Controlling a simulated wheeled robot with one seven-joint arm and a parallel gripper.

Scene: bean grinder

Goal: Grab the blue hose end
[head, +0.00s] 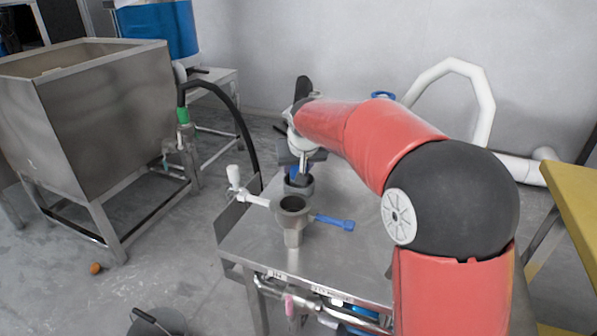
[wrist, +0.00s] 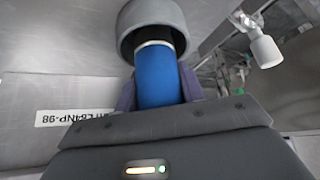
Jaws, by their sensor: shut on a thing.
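The blue hose end (wrist: 157,78) stands out of a grey round collar (wrist: 131,38) in the wrist view. A pale ring shows where the blue part meets the collar. My gripper (wrist: 159,88) has its purple fingers on both sides of the blue hose end, shut on it. In the head view my gripper (head: 297,168) is low over the metal table, partly hidden by my own arm. A little blue shows there above a dark grey ring (head: 299,187).
A grey funnel-like cup (head: 293,210) with a blue handle (head: 335,222) and a white-tipped lever (head: 236,180) stands on the metal table (head: 345,262) near my gripper. A steel hopper (head: 95,115) is at left, a white pipe (head: 480,95) behind, a yellow surface (head: 575,190) at right.

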